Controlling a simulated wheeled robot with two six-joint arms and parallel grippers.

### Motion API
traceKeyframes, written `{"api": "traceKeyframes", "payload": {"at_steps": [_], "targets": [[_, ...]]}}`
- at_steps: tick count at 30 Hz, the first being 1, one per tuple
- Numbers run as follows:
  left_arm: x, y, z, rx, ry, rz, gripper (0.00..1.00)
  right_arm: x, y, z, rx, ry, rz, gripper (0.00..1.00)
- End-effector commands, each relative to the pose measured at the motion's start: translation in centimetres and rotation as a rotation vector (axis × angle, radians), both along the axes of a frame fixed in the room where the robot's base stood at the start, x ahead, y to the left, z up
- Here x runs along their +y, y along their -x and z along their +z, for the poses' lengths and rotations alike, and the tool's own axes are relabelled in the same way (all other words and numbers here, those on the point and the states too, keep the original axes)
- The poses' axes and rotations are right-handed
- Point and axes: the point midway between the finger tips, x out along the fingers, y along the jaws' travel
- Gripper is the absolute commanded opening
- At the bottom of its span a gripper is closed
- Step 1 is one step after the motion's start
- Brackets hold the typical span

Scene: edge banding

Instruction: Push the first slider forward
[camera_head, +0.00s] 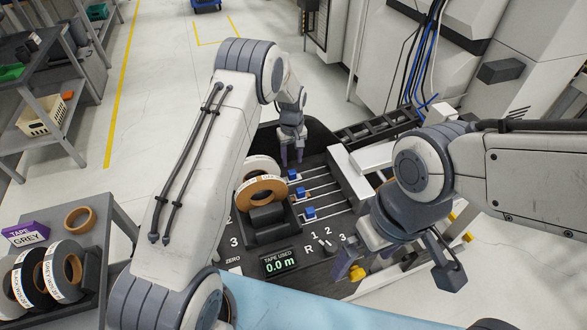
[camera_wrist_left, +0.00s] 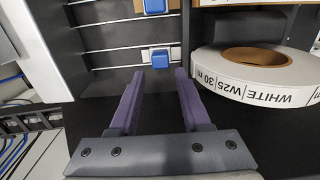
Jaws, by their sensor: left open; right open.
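Several blue sliders sit on white rails on the dark machine. The farthest slider (camera_head: 292,174) is beside the white tape roll; the middle slider (camera_head: 301,191) and nearest slider (camera_head: 310,212) are closer to the display. My left gripper (camera_head: 291,152) is open with fingers pointing down just beyond the farthest slider. In the left wrist view, that slider (camera_wrist_left: 160,57) lies ahead of and between the purple fingertips (camera_wrist_left: 158,74), with no grip on it. A second slider (camera_wrist_left: 155,6) is at the top edge. My right gripper (camera_head: 372,240) is low at the machine's right side, its fingertips partly hidden.
A brown tape roll (camera_head: 262,190) and a white tape roll (camera_wrist_left: 258,72) stand left of the sliders. A display (camera_head: 279,263) reads 0.0 m. A light-blue surface (camera_head: 300,305) lies in front. A rack of tape rolls (camera_head: 62,270) is at left.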

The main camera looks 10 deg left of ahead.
Motion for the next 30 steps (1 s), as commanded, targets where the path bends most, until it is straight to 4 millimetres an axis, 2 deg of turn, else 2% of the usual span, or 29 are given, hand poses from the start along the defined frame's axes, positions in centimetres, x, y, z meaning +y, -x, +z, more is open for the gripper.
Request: {"api": "traceKeyframes", "payload": {"at_steps": [1,6,10,15,23,24,27,30], "targets": [[0.1,0.1,-0.9,0.005,0.0,0.0,0.47,0.0,0.0,0.7,0.0,0.0,0.0,1.0],[0.0,0.2,-4.0,0.004,0.001,-0.001,0.47,0.0,0.0,1.5,0.0,0.0,-0.001,1.0],[-0.1,0.1,-5.7,0.002,0.0,-0.003,0.47,0.0,0.0,1.9,0.0,0.0,-0.001,1.0],[-0.3,0.0,-6.7,0.0,0.0,-0.004,0.47,0.0,0.0,2.1,0.0,0.0,-0.001,1.0],[-0.4,0.0,-6.9,0.0,0.0,-0.006,0.47,0.0,0.0,2.0,0.0,0.0,-0.001,1.0],[-0.4,0.0,-6.8,0.0,0.0,-0.006,0.32,0.0,0.0,2.0,0.0,0.0,-0.001,1.0],[-0.4,0.0,-6.8,0.0,0.0,-0.006,0.0,0.0,0.0,2.0,0.0,0.0,-0.001,1.0],[-0.4,0.0,-6.8,0.0,0.0,-0.006,0.0,0.0,0.0,2.0,0.0,0.0,-0.001,1.0]]}}
